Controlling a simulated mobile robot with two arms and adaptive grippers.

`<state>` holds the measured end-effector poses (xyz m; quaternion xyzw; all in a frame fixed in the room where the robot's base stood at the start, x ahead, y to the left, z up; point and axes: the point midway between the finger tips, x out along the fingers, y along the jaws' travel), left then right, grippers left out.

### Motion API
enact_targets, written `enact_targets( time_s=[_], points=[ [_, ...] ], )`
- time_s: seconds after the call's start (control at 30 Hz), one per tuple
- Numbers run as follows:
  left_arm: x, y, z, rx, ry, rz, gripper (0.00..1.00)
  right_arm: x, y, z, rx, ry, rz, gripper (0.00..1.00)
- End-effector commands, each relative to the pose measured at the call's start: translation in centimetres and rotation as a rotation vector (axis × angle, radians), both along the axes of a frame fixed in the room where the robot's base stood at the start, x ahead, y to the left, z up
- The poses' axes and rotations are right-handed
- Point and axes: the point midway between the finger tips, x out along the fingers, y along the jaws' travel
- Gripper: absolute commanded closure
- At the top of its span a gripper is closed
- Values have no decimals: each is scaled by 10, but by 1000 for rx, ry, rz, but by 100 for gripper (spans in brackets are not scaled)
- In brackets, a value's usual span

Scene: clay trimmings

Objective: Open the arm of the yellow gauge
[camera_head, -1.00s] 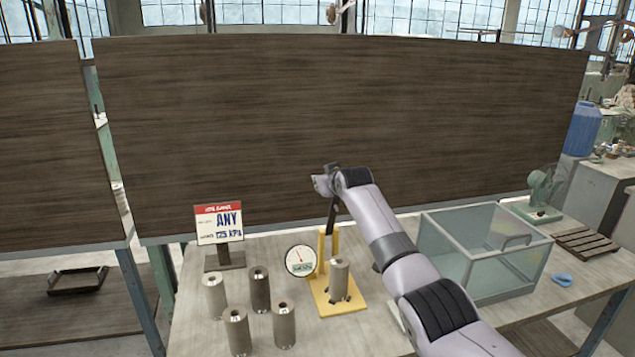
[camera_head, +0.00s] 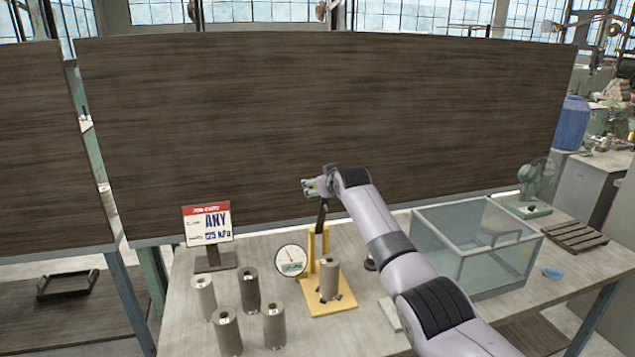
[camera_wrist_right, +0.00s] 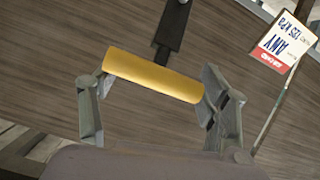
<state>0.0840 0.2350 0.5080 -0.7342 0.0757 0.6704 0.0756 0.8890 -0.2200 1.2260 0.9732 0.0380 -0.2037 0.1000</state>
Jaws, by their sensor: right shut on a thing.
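The yellow gauge (camera_head: 325,308) stands on the table, with a yellow base, upright yellow posts and a round white dial (camera_head: 291,261) at its left. A grey cylinder (camera_head: 329,280) stands on its base. Its dark arm (camera_head: 321,217) points up from the posts, close to upright. My right gripper (camera_head: 312,187) is at the top of this arm. In the right wrist view, the yellow handle (camera_wrist_right: 152,75) lies crosswise between the fingers, with the dark arm (camera_wrist_right: 171,30) behind it. The right gripper is shut on the handle. My left gripper is out of view.
Several grey cylinders (camera_head: 249,289) stand left of the gauge, in front of a sign (camera_head: 208,224) reading ANY 125 kPa. A glass box (camera_head: 478,246) stands to the right, with a green fan (camera_head: 533,190) behind it. A dark panel (camera_head: 300,110) rises behind the table.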

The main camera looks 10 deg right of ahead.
Motion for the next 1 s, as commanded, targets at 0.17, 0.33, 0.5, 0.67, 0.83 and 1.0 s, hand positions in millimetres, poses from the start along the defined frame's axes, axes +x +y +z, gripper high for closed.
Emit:
enact_targets(
  time_s=[0.17,0.33,0.5,0.67,0.83,1.0],
  points=[
    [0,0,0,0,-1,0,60,0,-10,-3,-10,5,-11,28],
    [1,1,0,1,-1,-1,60,0,-9,-1,-9,2,-11,17],
    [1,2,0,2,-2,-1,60,0,-7,1,-7,-1,-9,6],
    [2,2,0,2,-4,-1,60,0,-5,2,-6,-4,-6,6],
    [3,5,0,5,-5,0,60,0,-4,2,-5,-3,-4,6],
    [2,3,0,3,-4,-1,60,-6,-4,5,-4,-5,-3,6]
  ],
)
